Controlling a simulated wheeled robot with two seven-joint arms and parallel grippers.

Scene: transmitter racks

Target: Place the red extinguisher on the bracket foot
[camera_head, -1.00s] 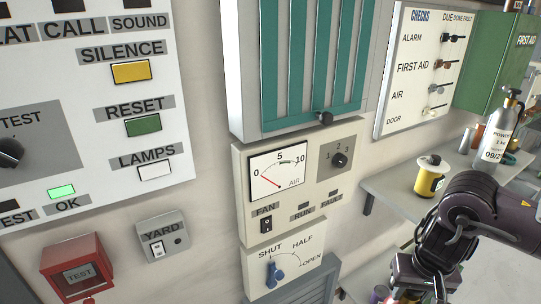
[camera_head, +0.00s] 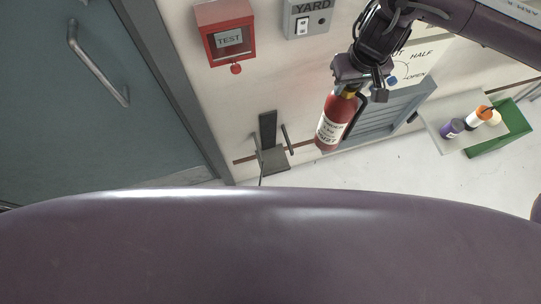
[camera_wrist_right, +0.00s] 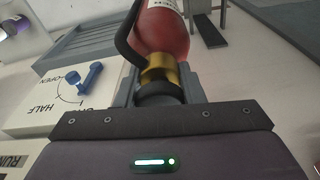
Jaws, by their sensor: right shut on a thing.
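The red extinguisher (camera_head: 334,122) has a pale label, a brass neck and a black hose. My right gripper (camera_head: 350,88) is shut on it at the neck, and it hangs below the gripper. In the right wrist view the extinguisher (camera_wrist_right: 166,32) points away from the gripper (camera_wrist_right: 160,88). The wall bracket has a dark back strip and a grey foot (camera_head: 274,160) low on the wall, left of the extinguisher and apart from it. The bracket also shows at the top of the right wrist view (camera_wrist_right: 208,25). My left gripper is not in view.
A red TEST box (camera_head: 226,35) and a YARD switch box (camera_head: 308,17) are on the wall above the bracket. A grey louvred panel (camera_head: 385,112) is behind the extinguisher. A low shelf (camera_head: 440,118) with bottles and a green tray (camera_head: 508,130) are at right. A door (camera_head: 80,110) is at left.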

